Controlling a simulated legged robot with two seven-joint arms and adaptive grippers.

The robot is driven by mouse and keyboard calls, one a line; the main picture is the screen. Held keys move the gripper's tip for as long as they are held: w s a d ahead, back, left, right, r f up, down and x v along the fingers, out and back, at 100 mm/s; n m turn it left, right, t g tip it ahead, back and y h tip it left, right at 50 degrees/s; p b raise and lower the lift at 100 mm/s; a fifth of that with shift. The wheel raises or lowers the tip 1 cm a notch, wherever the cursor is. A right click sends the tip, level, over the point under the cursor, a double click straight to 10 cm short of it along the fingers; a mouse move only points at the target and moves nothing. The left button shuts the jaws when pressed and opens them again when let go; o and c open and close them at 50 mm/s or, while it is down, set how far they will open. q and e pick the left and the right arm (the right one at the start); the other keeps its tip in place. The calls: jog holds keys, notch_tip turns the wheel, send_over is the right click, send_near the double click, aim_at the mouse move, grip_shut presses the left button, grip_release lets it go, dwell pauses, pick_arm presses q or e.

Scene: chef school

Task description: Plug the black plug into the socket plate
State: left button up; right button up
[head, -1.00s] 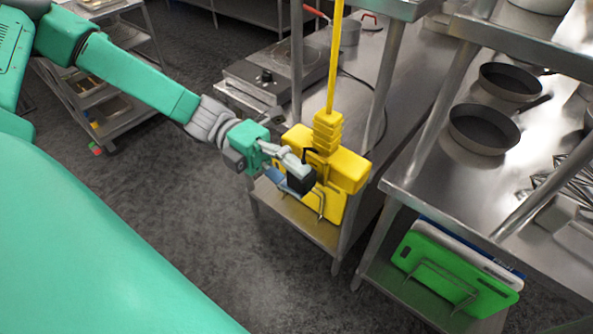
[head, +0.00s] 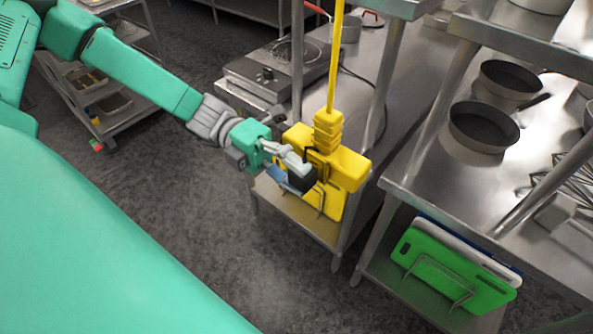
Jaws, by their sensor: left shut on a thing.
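The black plug (head: 301,180) is between the fingers of my left gripper (head: 290,171), which is shut on it. The plug is in front of the yellow socket plate (head: 346,170), which hangs from a yellow cord or pole (head: 334,70). In this view the plug overlaps the left part of the socket plate. I cannot tell whether the plug touches it or sits in it, as the gripper and plug hide the socket face there. My right gripper is not in view.
A steel table with a hot plate (head: 268,74) stands behind the socket plate. A steel shelf on the right holds pans (head: 483,126). Green boards (head: 445,268) stand in a rack below. A wheeled cart (head: 112,108) is at the left. The floor (head: 200,215) between is clear.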

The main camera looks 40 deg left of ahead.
pick_arm(q)
jog(key=shift+w, duration=0.6)
jog(key=o, duration=1.2)
jog(key=w+a, duration=0.1)
jog(key=a, duration=1.1)
jog(key=shift+r, duration=0.1)
